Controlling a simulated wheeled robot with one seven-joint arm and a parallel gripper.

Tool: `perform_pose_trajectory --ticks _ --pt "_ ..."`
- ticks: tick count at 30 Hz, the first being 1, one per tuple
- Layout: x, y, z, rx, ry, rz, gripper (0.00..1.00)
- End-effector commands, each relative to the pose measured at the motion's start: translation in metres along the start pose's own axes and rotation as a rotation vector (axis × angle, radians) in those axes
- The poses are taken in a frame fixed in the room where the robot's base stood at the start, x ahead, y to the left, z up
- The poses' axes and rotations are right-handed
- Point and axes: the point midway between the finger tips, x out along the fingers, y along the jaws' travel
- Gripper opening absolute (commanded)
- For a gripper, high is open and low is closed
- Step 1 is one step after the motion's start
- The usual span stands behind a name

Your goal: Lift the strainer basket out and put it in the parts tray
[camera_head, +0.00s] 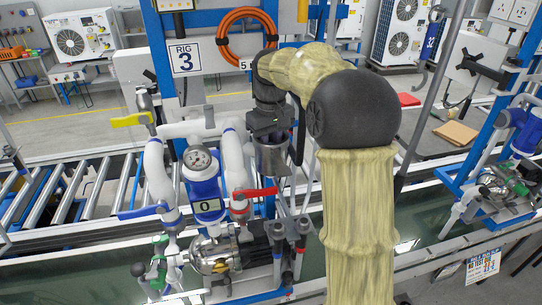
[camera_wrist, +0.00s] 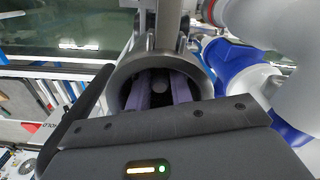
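The grey strainer pot (camera_head: 272,159) stands on the pump rig, with its round mouth upward. My gripper (camera_head: 268,138) is right over it, pointing down. In the wrist view the pot's thick grey rim (camera_wrist: 119,88) rings two purple-grey fingers of my gripper (camera_wrist: 160,90), which reach into the mouth. A small dark round piece (camera_wrist: 158,88) shows between the fingers, perhaps part of the strainer basket. I cannot tell whether the fingers touch it. The rest of the basket is hidden inside the pot. I cannot make out the parts tray for certain.
A red valve handle (camera_head: 256,192) is just below the pot. White pipes (camera_head: 158,172), a blue meter (camera_head: 205,190) and a yellow handle (camera_head: 132,119) are to the left. An orange hose coil (camera_head: 247,40) hangs behind. A dark bench at right holds a red item (camera_head: 408,99) and cardboard (camera_head: 456,133).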

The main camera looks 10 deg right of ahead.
Motion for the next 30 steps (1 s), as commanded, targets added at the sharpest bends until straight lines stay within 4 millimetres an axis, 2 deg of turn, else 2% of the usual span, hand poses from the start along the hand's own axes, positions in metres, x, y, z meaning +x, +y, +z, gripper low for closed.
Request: perform_pose_trajectory --ticks 10,13,24,30 --pt "0.000 0.000 0.000 0.000 0.000 0.000 0.22" --pt "0.000 0.000 0.000 0.000 0.000 0.000 0.05" --pt "-0.002 0.000 0.000 0.000 0.000 0.000 0.05" --pt "-0.019 0.000 -0.001 0.000 0.004 0.002 0.05"
